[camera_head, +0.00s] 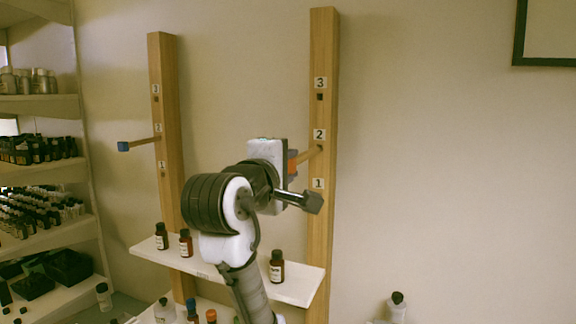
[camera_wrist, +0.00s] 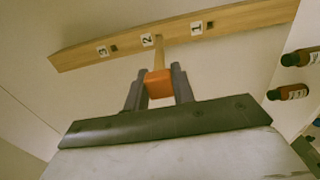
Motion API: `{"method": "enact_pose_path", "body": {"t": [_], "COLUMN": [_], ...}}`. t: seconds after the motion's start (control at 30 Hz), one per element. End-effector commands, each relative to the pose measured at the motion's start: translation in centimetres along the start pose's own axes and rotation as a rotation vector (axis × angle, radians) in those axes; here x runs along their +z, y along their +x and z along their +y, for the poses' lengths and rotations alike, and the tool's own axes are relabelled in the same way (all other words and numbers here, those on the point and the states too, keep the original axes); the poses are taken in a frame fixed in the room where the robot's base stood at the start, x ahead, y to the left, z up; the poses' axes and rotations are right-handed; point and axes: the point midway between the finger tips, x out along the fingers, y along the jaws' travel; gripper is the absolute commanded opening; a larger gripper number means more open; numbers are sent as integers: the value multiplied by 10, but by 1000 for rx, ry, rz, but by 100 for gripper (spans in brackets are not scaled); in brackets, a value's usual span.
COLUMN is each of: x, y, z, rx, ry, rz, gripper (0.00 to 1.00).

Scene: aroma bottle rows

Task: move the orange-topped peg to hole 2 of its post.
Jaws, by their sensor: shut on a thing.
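The orange-topped peg shows in the wrist view as an orange head (camera_wrist: 158,84) with a pale wooden shaft. My gripper (camera_wrist: 160,88) is shut on the orange head, one finger on each side. The shaft runs to the right-hand post (camera_wrist: 250,18) and its far end meets the post beside label 2 (camera_wrist: 147,40). That hole is covered by the shaft, and how deep the tip sits is unclear. The holes by labels 3 and 1 show empty. In the head view the orange head (camera_head: 292,164) shows partly behind my gripper (camera_head: 287,163), with the shaft reaching the post (camera_head: 323,60) just below label 2.
A left-hand post (camera_head: 165,90) carries a blue-topped peg (camera_head: 124,146) at its middle hole. A white shelf (camera_head: 300,287) between the posts bears several brown bottles (camera_head: 277,266) below my arm. Shelves of bottles (camera_head: 40,105) stand far left.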

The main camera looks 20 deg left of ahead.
Motion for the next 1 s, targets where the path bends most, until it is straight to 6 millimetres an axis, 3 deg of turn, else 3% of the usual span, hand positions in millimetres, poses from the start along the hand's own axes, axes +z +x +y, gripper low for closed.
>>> {"method": "enact_pose_path", "body": {"t": [1.0], "x": [0], "y": [16], "z": [0], "rx": [0], "ry": [-1], "rz": [-1], "gripper": [2]}}
